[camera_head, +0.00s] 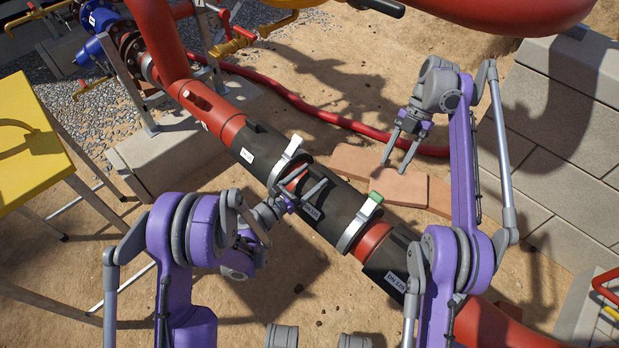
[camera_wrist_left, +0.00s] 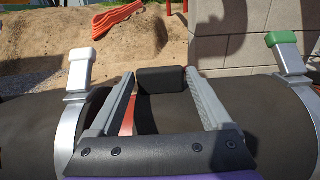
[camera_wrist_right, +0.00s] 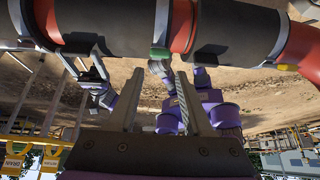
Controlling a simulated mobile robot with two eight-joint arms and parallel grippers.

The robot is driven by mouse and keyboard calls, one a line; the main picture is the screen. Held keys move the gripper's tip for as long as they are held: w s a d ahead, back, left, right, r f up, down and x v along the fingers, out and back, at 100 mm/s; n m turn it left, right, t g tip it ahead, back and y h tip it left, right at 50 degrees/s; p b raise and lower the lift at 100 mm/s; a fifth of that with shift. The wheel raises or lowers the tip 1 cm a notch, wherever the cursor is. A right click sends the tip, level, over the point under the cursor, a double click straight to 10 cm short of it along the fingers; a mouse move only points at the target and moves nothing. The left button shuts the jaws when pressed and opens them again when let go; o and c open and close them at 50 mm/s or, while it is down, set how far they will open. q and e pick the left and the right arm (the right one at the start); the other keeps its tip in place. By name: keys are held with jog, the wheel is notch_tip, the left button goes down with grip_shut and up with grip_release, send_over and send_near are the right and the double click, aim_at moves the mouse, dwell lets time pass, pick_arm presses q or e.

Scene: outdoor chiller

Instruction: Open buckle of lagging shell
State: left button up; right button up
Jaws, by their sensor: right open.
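The black lagging shell (camera_head: 335,201) wraps a red pipe running diagonally. Two metal bands circle it: one has a white-topped buckle (camera_head: 294,145), the other a green-topped buckle (camera_head: 376,198). The left wrist view shows the white top (camera_wrist_left: 82,58) at left and the green top (camera_wrist_left: 281,38) at right, both upright. My left gripper (camera_head: 311,184) is open at the shell between the bands. A black block (camera_wrist_left: 161,80) shows between its fingertips; contact is unclear. My right gripper (camera_head: 396,163) is open and empty beyond the pipe. The right wrist view shows the green buckle (camera_wrist_right: 159,53) beyond its fingertips.
Flat reddish slabs (camera_head: 372,176) lie on the sand behind the shell, with a red hose (camera_head: 310,108) beyond. A block wall (camera_head: 560,120) stands at right. A yellow table-like stand (camera_head: 30,150) is at left. Red pipework crosses the top.

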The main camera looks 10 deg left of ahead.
pick_arm(q)
jog(key=c, duration=1.2)
pick_arm(e)
jog(key=shift+o, duration=1)
jog(key=m+t+y, duration=0.4)
jog(key=m+y, duration=0.5)
jog(key=m, duration=1.3)
send_near(371, 204)
jog(key=shift+w+x, duration=0.25)
jog(key=shift+x, duration=0.8)
jog(key=shift+w+x, duration=0.25)
jog(key=shift+x, duration=0.85)
jog(key=shift+w+x, duration=0.25)
jog(key=shift+x, duration=0.8)
jog(key=shift+a, duration=0.1)
